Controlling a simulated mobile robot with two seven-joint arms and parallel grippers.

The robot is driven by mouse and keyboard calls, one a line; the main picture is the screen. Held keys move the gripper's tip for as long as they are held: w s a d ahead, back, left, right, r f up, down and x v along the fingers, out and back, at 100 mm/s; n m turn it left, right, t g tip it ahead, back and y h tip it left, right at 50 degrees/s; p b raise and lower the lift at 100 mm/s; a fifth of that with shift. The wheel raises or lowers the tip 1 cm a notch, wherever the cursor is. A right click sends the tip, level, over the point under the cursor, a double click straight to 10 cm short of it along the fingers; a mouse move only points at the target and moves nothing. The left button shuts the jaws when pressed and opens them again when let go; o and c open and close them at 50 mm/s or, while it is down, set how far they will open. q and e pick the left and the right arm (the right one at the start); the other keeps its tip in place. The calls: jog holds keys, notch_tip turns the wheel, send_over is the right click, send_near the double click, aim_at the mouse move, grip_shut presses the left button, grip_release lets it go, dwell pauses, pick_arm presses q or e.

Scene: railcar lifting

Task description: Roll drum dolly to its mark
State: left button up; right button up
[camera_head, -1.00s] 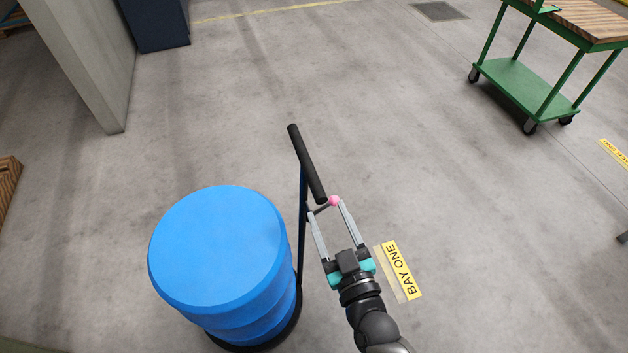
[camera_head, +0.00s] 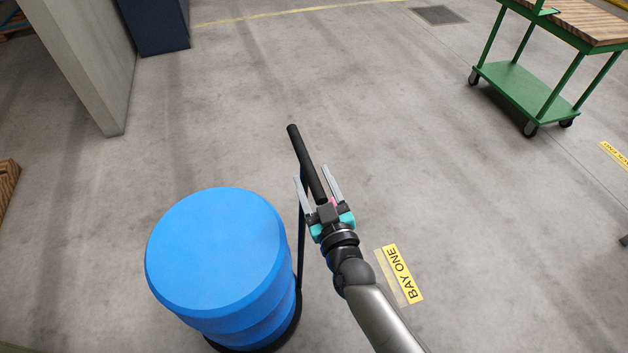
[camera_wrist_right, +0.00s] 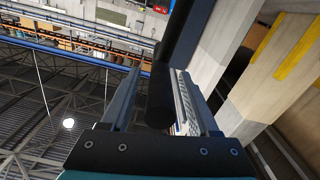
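The drum dolly carries a blue drum (camera_head: 215,250) on a dark round base (camera_head: 270,342). A blue post rises beside the drum to a black bar handle (camera_head: 297,143). My right gripper (camera_head: 312,173) is open, with its two fingers on either side of the handle. In the right wrist view the handle (camera_wrist_right: 161,95) runs between the fingers, close to the right finger and with a gap at the left one. A small pink spot by the handle's near end is mostly hidden by the gripper. My left gripper is not in view.
A yellow "BAY ONE" floor label (camera_head: 403,274) lies right of my right arm. A green cart (camera_head: 522,88) stands at the upper right. A pale wall panel (camera_head: 92,65) and dark blue cabinet (camera_head: 153,22) stand upper left. The floor beyond the dolly is clear.

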grip_shut()
dwell(1.2)
